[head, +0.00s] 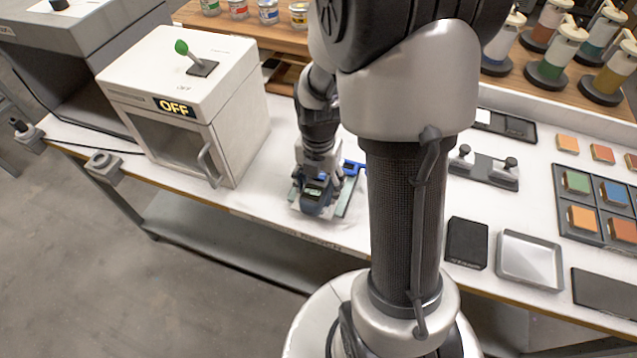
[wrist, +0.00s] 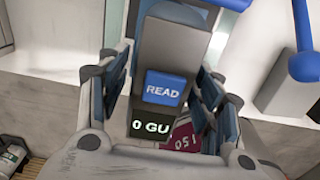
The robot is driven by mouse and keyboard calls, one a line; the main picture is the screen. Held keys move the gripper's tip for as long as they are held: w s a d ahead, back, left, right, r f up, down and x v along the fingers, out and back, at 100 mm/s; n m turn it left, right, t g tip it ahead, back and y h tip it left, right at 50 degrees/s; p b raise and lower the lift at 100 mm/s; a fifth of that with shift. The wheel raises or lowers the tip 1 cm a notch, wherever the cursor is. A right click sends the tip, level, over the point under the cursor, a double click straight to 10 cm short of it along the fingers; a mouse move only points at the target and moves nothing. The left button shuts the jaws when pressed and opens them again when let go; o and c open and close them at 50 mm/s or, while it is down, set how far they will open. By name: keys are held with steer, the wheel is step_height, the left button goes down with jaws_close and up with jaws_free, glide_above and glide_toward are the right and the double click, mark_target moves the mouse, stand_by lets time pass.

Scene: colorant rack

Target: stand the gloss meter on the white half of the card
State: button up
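The gloss meter (wrist: 168,60) is a grey block with a blue READ button and a small display reading "0 GU". In the wrist view it lies between the two fingers of my gripper (wrist: 163,95), which appear closed against its sides. In the head view my gripper (head: 318,190) is low over the white bench with the meter (head: 314,196) in it. A thin grey-green edge (head: 349,196) shows beside the meter; it may be part of the card. The card's halves are hidden, and I cannot tell whether the meter touches anything below.
A white cabinet marked OFF (head: 185,105) stands left of my gripper. A blue-handled item (head: 353,167) is close behind it, and a blue knob (wrist: 305,66) shows in the wrist view. A black block (head: 466,243), metal tray (head: 529,259) and coloured tiles (head: 582,218) lie to the right.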

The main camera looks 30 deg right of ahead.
mark_target(318, 180)
stand_by(0.3)
step_height(318, 180, up, 11)
steer(key=p, duration=0.4)
steer(key=shift+r, duration=0.2)
steer(key=s+a+r+m+t, duration=0.1)
steer(key=s+a+r+m, duration=0.2)
steer(key=m, duration=0.5)
steer(key=s+a+r+m+t, duration=0.2)
steer(key=s+a+r+m, duration=0.2)
steer(key=m, duration=0.5)
steer(key=s+a+r+m+t, duration=0.1)
steer(key=s+a+r+m, duration=0.2)
steer(key=s+r+m, duration=0.3)
steer(key=shift+s+a+r+m+t, duration=0.1)
steer(key=shift+s+a+m+t, duration=0.1)
steer(key=shift+m, duration=0.45)
steer(key=shift+s+a+r+m+t, duration=0.1)
steer(key=shift+a+m, duration=0.05)
steer(key=shift+m, duration=0.5)
